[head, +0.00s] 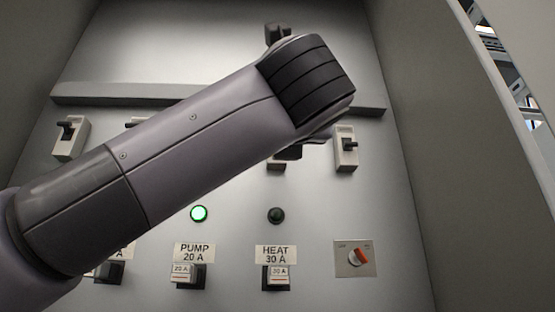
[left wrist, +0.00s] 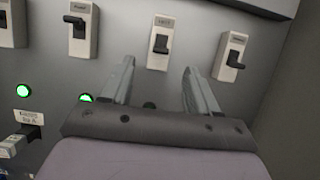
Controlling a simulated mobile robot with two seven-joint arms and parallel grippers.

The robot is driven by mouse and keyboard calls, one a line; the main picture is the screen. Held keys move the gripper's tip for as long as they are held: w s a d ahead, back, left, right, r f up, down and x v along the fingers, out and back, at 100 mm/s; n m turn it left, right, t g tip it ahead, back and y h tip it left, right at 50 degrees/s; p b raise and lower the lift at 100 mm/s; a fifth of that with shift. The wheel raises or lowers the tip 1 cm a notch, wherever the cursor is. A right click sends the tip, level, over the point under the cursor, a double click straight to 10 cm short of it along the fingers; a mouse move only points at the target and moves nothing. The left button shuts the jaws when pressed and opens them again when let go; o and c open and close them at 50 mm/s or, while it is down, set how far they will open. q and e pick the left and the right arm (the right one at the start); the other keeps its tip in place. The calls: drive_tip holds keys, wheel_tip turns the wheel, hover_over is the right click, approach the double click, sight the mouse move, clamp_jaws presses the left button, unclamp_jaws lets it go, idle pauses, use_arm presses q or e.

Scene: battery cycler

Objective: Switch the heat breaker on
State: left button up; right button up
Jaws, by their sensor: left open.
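The heat breaker (left wrist: 160,42) is a pale upright plate with a dark lever, in the left wrist view, above an unlit lamp. Its lever seems to sit about mid-plate; its exact position is hard to tell. The unlit heat lamp (head: 276,215) is above the "HEAT 30 A" label (head: 275,254). My left gripper (left wrist: 158,70) is open and empty, its two fingers pointing at the panel on either side of the line to the heat breaker.
Neighbouring breakers stand left (left wrist: 83,28) and right (left wrist: 231,55) of the heat breaker. The pump lamp (head: 199,214) glows green. Fuse holders (head: 188,275) and an orange rotary switch (head: 357,258) sit low on the panel. A cabinet side wall (head: 430,150) bounds the right.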

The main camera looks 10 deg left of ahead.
use_arm(q)
drive_tip(key=p+x, duration=0.3)
drive_tip(key=x, duration=0.3)
drive_tip(key=shift+w, duration=0.25)
use_arm(e)
drive_tip(key=shift+s+d+r, duration=0.6)
drive_tip(key=shift+s+r, duration=0.1)
drive_tip(key=shift+r, duration=0.15)
use_arm(q)
drive_tip(key=shift+c, duration=0.2)
drive_tip(key=shift+r, duration=0.1)
drive_tip(key=c, duration=1)
use_arm(e)
drive_tip(key=shift+a+r, duration=0.1)
drive_tip(key=shift+a, duration=0.05)
